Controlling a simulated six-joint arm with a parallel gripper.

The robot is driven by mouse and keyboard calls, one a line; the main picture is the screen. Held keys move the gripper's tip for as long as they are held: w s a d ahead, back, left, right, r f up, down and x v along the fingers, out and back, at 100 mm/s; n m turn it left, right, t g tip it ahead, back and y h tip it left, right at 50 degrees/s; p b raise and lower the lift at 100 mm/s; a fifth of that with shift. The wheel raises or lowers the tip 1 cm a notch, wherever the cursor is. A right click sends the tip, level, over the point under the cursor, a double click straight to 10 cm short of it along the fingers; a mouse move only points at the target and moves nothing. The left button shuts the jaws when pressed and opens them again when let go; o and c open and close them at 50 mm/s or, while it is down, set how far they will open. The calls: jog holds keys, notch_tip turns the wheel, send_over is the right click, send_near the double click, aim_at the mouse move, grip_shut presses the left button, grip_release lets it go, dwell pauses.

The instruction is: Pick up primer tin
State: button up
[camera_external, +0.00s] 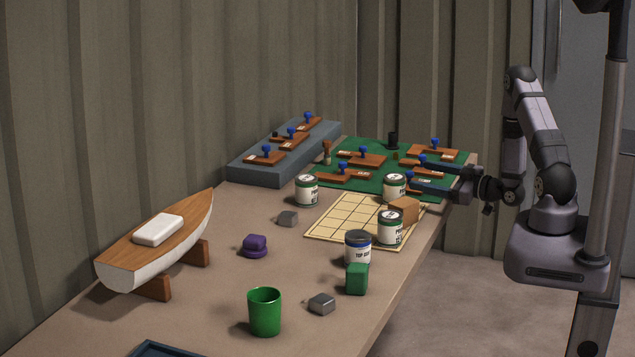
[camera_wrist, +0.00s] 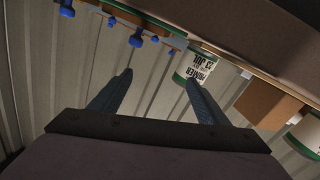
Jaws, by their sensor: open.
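Three white tins with green bands stand on the bench: one (camera_external: 307,191) left of the grid sheet, one (camera_external: 394,187) at the sheet's far edge, and one (camera_external: 390,228) at its near right. Their labels are too small to read fully in the external view. In the wrist view a tin (camera_wrist: 197,67) reads "PRIMER 23 JUL" and sits just beyond my right finger. A second green-banded tin (camera_wrist: 307,135) is cut off at the right edge. My gripper (camera_external: 415,170) is open and empty, its fingers level, over the green mat's near right, close to the far-edge tin.
A wooden block (camera_external: 404,209) stands between two tins on the grid sheet (camera_external: 345,218). A blue-banded top coat tin (camera_external: 358,248) and green block (camera_external: 357,279) are nearer. Blue-knobbed wooden tools lie on the green mat (camera_external: 395,197). A boat hull (camera_external: 160,245) stands left.

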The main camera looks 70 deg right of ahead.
aim_at(395, 184)
jog(key=shift+w+a+f+y, duration=0.1)
jog(key=shift+a+y, duration=0.3)
jog(key=shift+a, duration=0.25)
jog(key=shift+w+a+f+m+y, duration=0.15)
jog(key=shift+a+f+y, duration=0.15)
jog(key=shift+a+y, duration=0.15)
jog(key=shift+a+f+m+y, duration=0.25)
jog(key=shift+a+y, duration=0.1)
jog(key=shift+a, duration=0.25)
jog(key=shift+w+a+f+m+y, duration=0.1)
jog(key=shift+a+f+y, duration=0.2)
jog(key=shift+a+y, duration=0.15)
jog(key=shift+w+a+r+p, duration=0.15)
jog(key=shift+w+p, duration=0.5)
jog(key=shift+w, duration=0.85)
jog(key=shift+w+f+p, duration=0.2)
jog(key=shift+w+p, duration=0.4)
jog(key=shift+w, duration=1.6)
jog(key=shift+c, duration=0.2)
jog(key=c, duration=1.3)
jog(key=shift+r, duration=0.15)
